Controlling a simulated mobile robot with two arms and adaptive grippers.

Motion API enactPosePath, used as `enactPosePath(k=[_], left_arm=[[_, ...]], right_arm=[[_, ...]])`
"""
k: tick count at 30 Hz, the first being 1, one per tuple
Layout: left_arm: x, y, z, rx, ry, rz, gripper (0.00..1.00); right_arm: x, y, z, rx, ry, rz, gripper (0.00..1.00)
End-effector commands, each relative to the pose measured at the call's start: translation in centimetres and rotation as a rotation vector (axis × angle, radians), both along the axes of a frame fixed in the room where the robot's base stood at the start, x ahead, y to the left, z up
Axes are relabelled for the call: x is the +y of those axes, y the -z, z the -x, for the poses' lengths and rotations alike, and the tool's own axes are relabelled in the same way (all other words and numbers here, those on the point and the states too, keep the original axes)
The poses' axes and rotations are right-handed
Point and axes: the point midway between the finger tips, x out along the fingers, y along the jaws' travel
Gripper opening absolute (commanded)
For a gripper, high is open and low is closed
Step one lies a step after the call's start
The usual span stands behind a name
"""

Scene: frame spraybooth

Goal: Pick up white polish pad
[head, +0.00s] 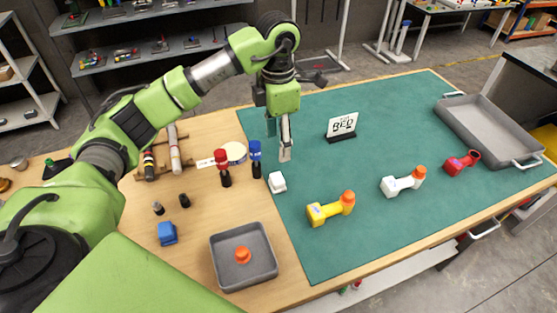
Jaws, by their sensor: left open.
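A small white block-like piece, which looks like the white polish pad (278,182), lies at the left edge of the green mat (370,110). My left gripper (279,152) points down over the mat, a little behind and above the white pad. It is open, its fingers seen nearly edge-on, and it does not touch the pad. Nothing visible is between its fingers. My right gripper is out of view.
Blue (255,158) and red (223,168) upright tools stand left of the gripper. A sign (341,127) stands to its right. Yellow (330,208), white (403,181) and red (462,162) tools lie on the mat. A small grey tray (220,270) holds an orange piece. A large grey tray (490,128) is far right.

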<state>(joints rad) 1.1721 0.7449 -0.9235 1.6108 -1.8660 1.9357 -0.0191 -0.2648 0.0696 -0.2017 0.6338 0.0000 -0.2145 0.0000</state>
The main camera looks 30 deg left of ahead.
Motion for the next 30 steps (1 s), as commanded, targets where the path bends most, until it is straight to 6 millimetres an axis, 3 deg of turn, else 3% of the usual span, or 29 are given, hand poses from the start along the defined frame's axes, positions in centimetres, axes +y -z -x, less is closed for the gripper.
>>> enactPosePath(k=[6, 9, 15, 22, 30], left_arm=[[0.0, 2.5, 0.2, 0.006, 0.0, 0.0, 0.54], [-0.1, 4.5, 0.2, 0.006, 0.0, 0.001, 0.54], [-0.1, 7.7, 0.2, 0.004, 0.0, 0.0, 0.54], [-0.3, 9.3, 0.4, 0.004, 0.001, 0.0, 0.54], [-0.7, 13.1, 0.7, 0.003, -0.001, 0.001, 0.54]], right_arm=[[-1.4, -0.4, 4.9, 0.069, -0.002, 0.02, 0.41], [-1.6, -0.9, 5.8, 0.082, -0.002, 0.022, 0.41], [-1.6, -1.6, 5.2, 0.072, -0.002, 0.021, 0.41], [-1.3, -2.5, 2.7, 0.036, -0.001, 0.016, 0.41], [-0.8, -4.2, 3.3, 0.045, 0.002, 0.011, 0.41]])
